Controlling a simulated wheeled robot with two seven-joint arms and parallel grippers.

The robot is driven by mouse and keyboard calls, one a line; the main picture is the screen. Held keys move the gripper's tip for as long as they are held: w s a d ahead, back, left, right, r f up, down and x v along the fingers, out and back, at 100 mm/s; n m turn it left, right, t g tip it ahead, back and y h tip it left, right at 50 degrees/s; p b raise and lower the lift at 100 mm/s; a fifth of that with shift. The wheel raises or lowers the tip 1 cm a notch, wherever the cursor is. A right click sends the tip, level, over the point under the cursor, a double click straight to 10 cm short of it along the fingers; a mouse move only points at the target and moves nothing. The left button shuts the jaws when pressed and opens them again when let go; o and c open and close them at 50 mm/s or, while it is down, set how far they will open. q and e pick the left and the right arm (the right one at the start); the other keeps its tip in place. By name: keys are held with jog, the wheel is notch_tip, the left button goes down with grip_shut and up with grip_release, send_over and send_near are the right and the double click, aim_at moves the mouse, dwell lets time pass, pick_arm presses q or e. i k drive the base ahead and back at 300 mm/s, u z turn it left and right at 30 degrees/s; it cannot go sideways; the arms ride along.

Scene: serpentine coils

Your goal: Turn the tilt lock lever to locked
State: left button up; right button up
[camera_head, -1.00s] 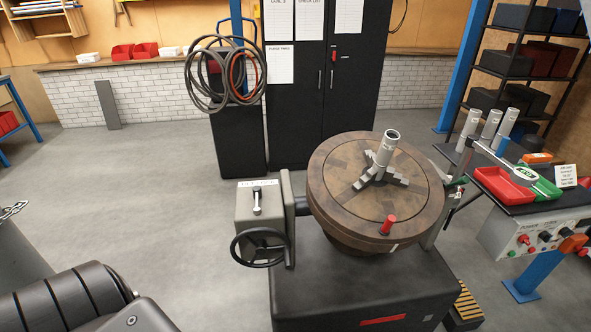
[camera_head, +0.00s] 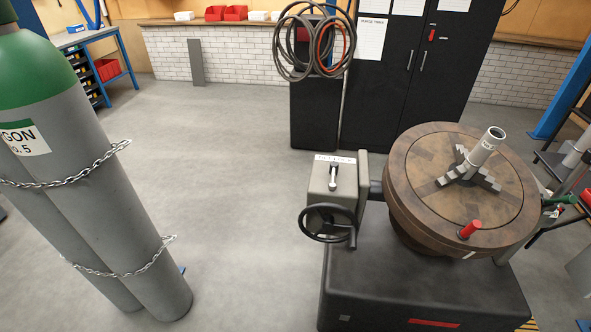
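The tilt lock lever (camera_head: 333,177) is a small pale handle on the face of a grey box (camera_head: 347,196), right of the middle of the head view. It points roughly up and down on the picture. A label (camera_head: 335,159) sits above it, too small to read surely. A black handwheel (camera_head: 328,236) is below the lever on the same box. The box is fixed to the left side of the positioner's round brown table (camera_head: 411,178). Neither of my grippers is in view, and nothing touches the lever.
Grey gas cylinders with green tops (camera_head: 110,205), held by chains, stand close at the left. The black positioner base (camera_head: 415,295) fills the lower right. Coiled hoses (camera_head: 290,75) hang behind, beside a black cabinet (camera_head: 405,100). Grey floor (camera_head: 235,190) between cylinders and positioner is clear.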

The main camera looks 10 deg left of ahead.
aim_at(334, 169)
jog(key=k, duration=1.15)
jog(key=u, duration=1)
jog(key=i, duration=1.55)
jog(key=z, duration=0.35)
